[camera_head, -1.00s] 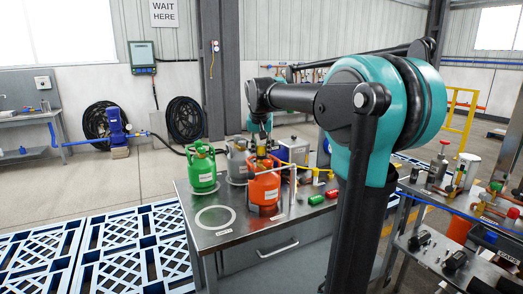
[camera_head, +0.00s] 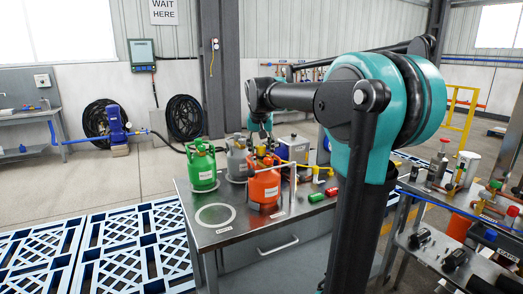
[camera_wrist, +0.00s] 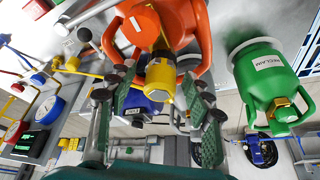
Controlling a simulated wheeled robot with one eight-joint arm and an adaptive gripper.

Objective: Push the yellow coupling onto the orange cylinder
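The orange cylinder (camera_head: 264,188) stands upright on the metal bench in the head view. In the wrist view it shows inverted at the top (camera_wrist: 190,22). The yellow coupling (camera_wrist: 160,76) is at the cylinder's valve, inside its handle collar, and lines up with the valve. Whether it is fully seated cannot be seen. My gripper (camera_wrist: 163,100) is open, with one green-padded finger on each side of the coupling and gaps visible between. In the head view my gripper is small and partly hidden above the orange cylinder.
A green cylinder (camera_head: 202,170) stands left of the orange one, and a grey cylinder (camera_head: 237,160) behind it. A metal box (camera_head: 293,150), yellow piping and red and green fittings (camera_head: 324,194) are to the right. The bench's front left, with a white ring marking, is clear.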

